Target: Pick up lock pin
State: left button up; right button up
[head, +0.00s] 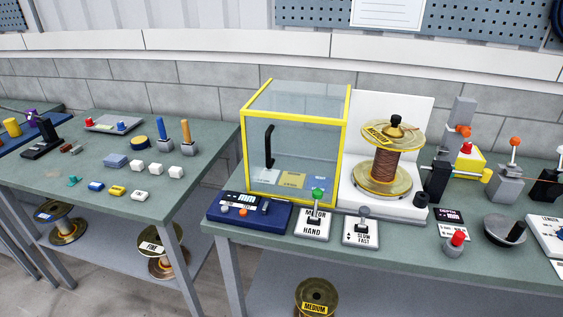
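I cannot tell for certain which piece is the lock pin. A black knob (396,121) stands on top of the upright copper wire spool (387,165), which bears a yellow label. A yellow-ended rod (486,175) sticks out sideways from a dark post block right of the spool. Neither of my grippers shows in the head view.
A yellow-framed clear box (297,145) stands left of the spool. In front are a blue meter (250,211), a motor lever plate (313,226) and a slow/fast lever plate (361,232). Right are a red button (457,239) and orange-knobbed levers. The left table (60,180) holds small blocks.

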aim_at(459, 237)
jog(key=z, duration=1.4)
jog(key=i+j+z, duration=0.15)
jog(key=j, duration=0.25)
jog(key=i+j+z, duration=0.1)
jog(key=j, duration=0.35)
